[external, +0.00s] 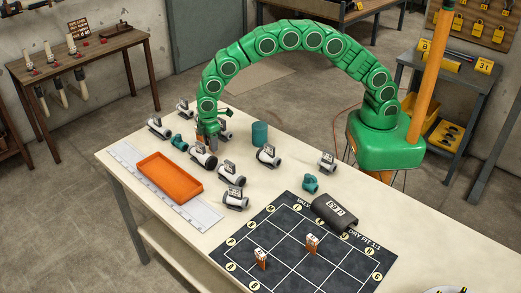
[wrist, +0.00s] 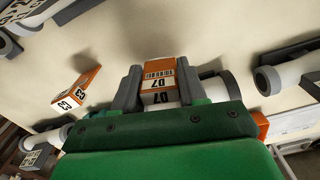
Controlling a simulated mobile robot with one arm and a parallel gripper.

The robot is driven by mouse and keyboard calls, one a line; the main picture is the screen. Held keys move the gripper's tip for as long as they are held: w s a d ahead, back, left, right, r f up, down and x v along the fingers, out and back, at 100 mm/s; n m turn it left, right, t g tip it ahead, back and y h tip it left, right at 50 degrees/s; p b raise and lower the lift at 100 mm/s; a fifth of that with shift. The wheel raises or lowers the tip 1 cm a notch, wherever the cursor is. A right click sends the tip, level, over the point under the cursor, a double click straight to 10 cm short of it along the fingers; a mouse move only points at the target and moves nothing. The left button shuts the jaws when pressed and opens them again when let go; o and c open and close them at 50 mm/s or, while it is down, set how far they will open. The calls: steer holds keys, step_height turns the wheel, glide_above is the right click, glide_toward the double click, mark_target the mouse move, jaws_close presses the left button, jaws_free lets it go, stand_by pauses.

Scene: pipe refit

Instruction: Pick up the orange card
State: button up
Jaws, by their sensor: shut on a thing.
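In the wrist view, my gripper (wrist: 159,86) is shut on an orange card (wrist: 158,66) with a white label reading 07 and a barcode. The card sits between the two grey fingers. In the external view, my gripper (external: 208,137) is at the far left part of the table, close among the white pipe pieces; the held card is too small to make out there. Another orange and white card (wrist: 77,88), its label reading E3 or similar, shows left of the gripper in the wrist view. Two small orange and white pieces (external: 261,258) (external: 312,243) stand on the dark grid mat.
An orange tray (external: 170,178) lies on a white ruled strip (external: 205,214) at the table's left. White pipe pieces with dark ends (external: 203,157) surround the gripper. A teal cylinder (external: 260,134) stands behind. The dark grid mat (external: 290,270) holds a black sleeve (external: 335,212).

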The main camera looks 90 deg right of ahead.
step_height(320, 180, up, 2)
steer(key=shift+w+r, duration=0.1)
steer(key=s+d+r, duration=0.2)
steer(key=s+r, duration=0.8)
steer(key=s, duration=0.4)
steer(key=shift+a, duration=0.1)
